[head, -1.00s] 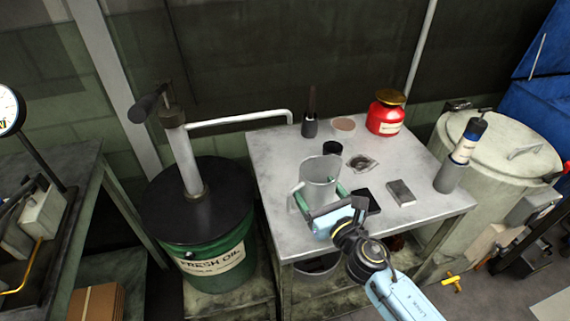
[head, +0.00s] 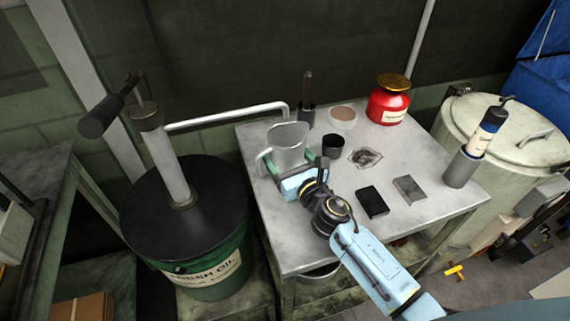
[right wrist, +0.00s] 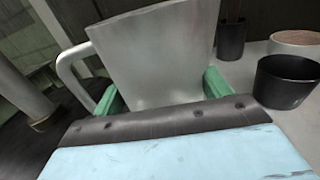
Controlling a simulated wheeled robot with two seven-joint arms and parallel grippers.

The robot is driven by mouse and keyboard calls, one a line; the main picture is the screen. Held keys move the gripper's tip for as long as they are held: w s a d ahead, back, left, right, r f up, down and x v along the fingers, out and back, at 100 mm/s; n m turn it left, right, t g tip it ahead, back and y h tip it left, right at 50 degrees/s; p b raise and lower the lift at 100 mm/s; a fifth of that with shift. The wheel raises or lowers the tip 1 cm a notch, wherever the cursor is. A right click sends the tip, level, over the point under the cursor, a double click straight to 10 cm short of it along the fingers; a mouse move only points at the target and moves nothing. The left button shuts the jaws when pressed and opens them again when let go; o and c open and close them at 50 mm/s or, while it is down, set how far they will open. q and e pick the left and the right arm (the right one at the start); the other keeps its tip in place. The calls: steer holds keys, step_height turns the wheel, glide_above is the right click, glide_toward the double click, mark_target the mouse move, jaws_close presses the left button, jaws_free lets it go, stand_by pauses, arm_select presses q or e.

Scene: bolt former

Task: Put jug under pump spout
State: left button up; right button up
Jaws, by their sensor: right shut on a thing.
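The grey metal jug (head: 289,139) is upright over the left part of the metal table (head: 300,235). My right gripper (head: 290,165) is shut on it, with green fingers on either side of its body. In the right wrist view the jug (right wrist: 160,55) fills the middle, its handle to the left, between the green fingertips (right wrist: 162,92). I cannot tell whether its base touches the table. The pump spout (head: 230,117) is a pale pipe running from the pump on the green oil drum (head: 215,270); its bent end is just behind the jug. My left gripper is not in view.
A black cup (head: 332,147) stands close right of the jug. A dark-handled brush in a holder (head: 306,112), a shallow bowl (head: 342,116) and a red can (head: 388,103) are behind. Dark and grey blocks (head: 372,203) lie at the front right.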

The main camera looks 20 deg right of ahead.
steer(key=shift+d+f, duration=0.15)
steer(key=shift+f, duration=0.5)
steer(key=shift+b, duration=0.3)
steer(key=shift+d+f, duration=0.15)
steer(key=shift+f, duration=0.2)
steer(key=o, duration=1.1)
steer(key=shift+r, duration=0.1)
steer(key=shift+r, duration=0.2)
steer(key=v, duration=1.2)
steer(key=shift+f+b, duration=0.15)
steer(key=shift+b, duration=0.2)
